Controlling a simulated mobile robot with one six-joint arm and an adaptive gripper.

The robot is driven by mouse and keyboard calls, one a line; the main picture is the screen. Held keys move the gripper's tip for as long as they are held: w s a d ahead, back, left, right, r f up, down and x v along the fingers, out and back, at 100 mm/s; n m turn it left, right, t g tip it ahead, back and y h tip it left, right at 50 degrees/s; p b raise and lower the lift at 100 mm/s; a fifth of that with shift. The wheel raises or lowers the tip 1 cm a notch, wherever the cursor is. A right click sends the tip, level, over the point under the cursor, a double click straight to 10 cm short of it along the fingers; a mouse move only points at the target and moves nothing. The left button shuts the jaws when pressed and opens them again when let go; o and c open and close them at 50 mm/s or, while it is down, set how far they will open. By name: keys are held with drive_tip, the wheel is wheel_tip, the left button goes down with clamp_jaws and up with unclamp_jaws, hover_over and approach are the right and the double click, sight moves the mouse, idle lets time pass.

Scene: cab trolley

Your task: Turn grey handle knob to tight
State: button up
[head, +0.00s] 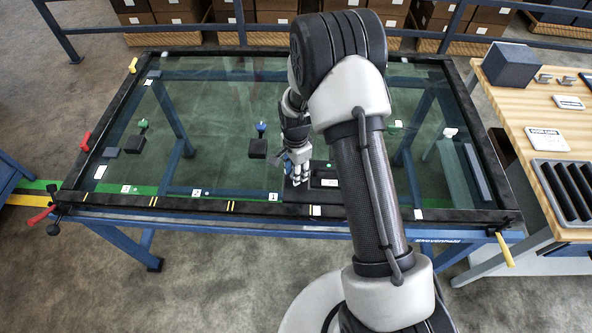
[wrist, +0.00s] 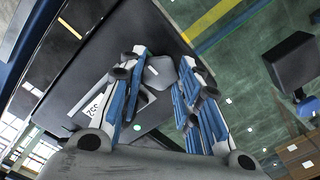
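My gripper (head: 297,178) reaches down over the front middle of the glass-topped trolley. In the wrist view my two blue-and-white fingers (wrist: 163,70) stand apart, so the gripper is open. A grey knob (wrist: 160,72) with a flat, angular shape shows between the fingers, over a black housing (wrist: 105,60). Small gaps seem to show on both sides of the knob; I cannot tell whether a finger touches it. A white label (wrist: 87,110) with dark print lies on the housing, partly behind the left finger. In the head view the knob is hidden by my gripper.
Black blocks with a green knob (head: 143,123) and a blue knob (head: 261,127) stand on the glass (head: 205,110). Red handles (head: 86,141) and a yellow handle (head: 504,250) stick out at the frame edges. A wooden workbench (head: 510,105) stands at right.

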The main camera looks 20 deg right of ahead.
drive_tip(key=o, duration=0.4)
wheel_tip(320, 180, up, 12)
idle(0.7)
